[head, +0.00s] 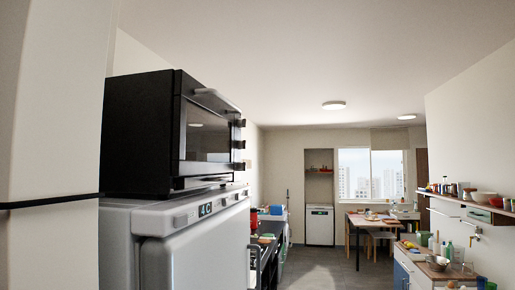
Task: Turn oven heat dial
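A black countertop oven (140,133) stands on a grey appliance at the left, seen at a steep angle from its side. Its glass door (207,132) is closed, with a silver handle (217,100) along the top. Several dark dials (240,144) stick out in a column at the far edge of its front, seen edge-on. Their markings and settings cannot be read, so I cannot tell which is the heat dial. My gripper is not in view.
The grey appliance (118,245) under the oven has a small display. Beyond it is a dark counter (268,240) with a red item (254,222). Open floor (325,268) runs down the middle. A table (367,222) stands by the window; a cluttered shelf (470,207) and worktop line the right.

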